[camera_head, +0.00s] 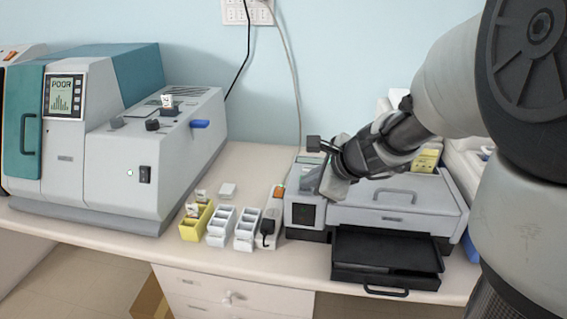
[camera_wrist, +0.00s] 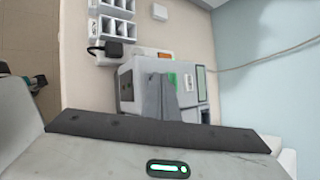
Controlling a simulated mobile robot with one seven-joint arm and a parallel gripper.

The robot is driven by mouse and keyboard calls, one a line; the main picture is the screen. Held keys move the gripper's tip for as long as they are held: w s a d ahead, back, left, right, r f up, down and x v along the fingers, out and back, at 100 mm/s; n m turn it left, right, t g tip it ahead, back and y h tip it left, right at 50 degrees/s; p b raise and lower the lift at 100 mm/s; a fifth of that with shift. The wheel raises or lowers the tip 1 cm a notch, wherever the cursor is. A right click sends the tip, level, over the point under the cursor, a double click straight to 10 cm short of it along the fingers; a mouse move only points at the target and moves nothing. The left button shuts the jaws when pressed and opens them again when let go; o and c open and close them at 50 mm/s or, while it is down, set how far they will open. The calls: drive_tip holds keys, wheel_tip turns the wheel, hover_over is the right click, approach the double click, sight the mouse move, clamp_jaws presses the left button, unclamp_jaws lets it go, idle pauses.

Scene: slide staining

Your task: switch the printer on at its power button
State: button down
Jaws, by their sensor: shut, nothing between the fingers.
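The printer (camera_head: 400,212) is a grey box with a black tray pulled out at its front, at the right of the bench in the head view. Its left section has a dark front panel (camera_head: 305,214) and a small screen on top. My gripper (camera_head: 331,187) is shut and empty, its fingertips at the top of that left section. In the wrist view my fingers (camera_wrist: 157,98) stand in front of the printer (camera_wrist: 140,68), with a green glow (camera_wrist: 173,79) beside their tips. The power button is not clearly visible; I cannot tell whether the fingers touch it.
A power strip (camera_head: 272,212) with an orange switch and black plug lies left of the printer. White racks (camera_head: 220,226) and a yellow rack (camera_head: 196,222) stand further left, beside a large grey and teal machine (camera_head: 140,150). The black tray (camera_head: 385,262) reaches over the bench edge.

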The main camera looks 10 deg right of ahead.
sight(309, 192)
idle(0.3)
drive_tip(key=shift+r+p, duration=0.45)
wheel_tip(309, 192, up, 6)
drive_tip(key=p, duration=0.5)
